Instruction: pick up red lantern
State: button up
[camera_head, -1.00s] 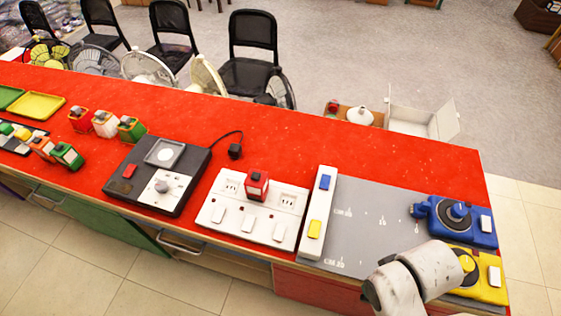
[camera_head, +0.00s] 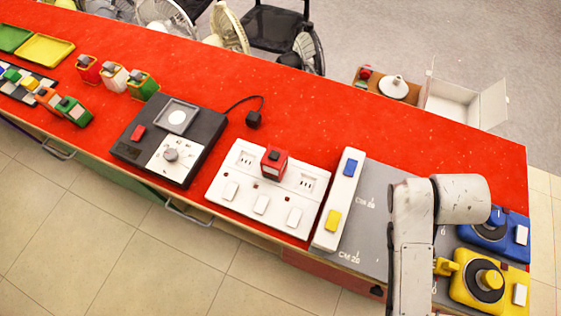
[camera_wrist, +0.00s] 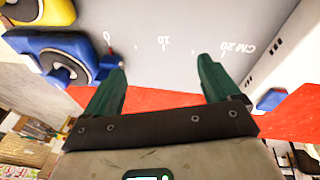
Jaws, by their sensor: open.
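A small red lantern-like block with a grey top (camera_head: 87,70) stands upright on the red counter (camera_head: 300,100) at the left, beside a white one (camera_head: 113,78) and a green one (camera_head: 142,84). Another red block (camera_head: 274,162) sits on the white socket panel (camera_head: 238,192); I cannot tell whether it is a lantern too. In the wrist view my gripper (camera_wrist: 165,66) has its green fingers apart with nothing between them, over the grey measuring board. It is far right of the red lantern. In the head view my arm hides the fingers.
A black device with a dial (camera_head: 171,157) and the socket panel lie between the lanterns and my arm. A white strip with blue and yellow buttons (camera_head: 338,205) edges the grey board (camera_head: 372,225). Blue (camera_head: 492,236) and yellow (camera_head: 487,288) devices are at the right. Bare counter lies behind.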

jog(key=w+a+r+b, duration=0.1)
jog(key=w+a, duration=0.2)
jog(key=w, duration=0.1)
jog(key=w+a+r+m+b, duration=0.1)
jog(key=w+a, duration=0.3)
jog(key=w, duration=0.1)
jog(key=w+a+r+m+b, duration=0.1)
jog(key=w+a, duration=0.3)
jog(key=shift+w+r+b, duration=0.15)
jog(key=shift+w+b, duration=0.15)
jog(key=shift+b, duration=0.05)
jog(key=w+a+r+y+b, duration=0.1)
jog(key=w+a+y+b, duration=0.1)
jog(key=a, duration=1.1)
jog(key=r+g+b, duration=0.1)
jog(key=g, duration=0.1)
send_over(273, 155)
jog(key=shift+d+r+y, duration=0.15)
jog(key=shift+r+y, duration=0.05)
jog(key=shift+y, duration=0.2)
jog(key=shift+f+b, duration=0.3)
jog(key=shift+f, duration=0.05)
notch_tip(273, 155, down, 4)
jog(key=shift+f+b, duration=0.2)
jog(key=shift+b, duration=0.3)
jog(key=shift+w+f+p, duration=0.1)
jog(key=shift+f+p, duration=0.4)
jog(key=shift+f, duration=2.25)
jog(key=shift+c, duration=0.3)
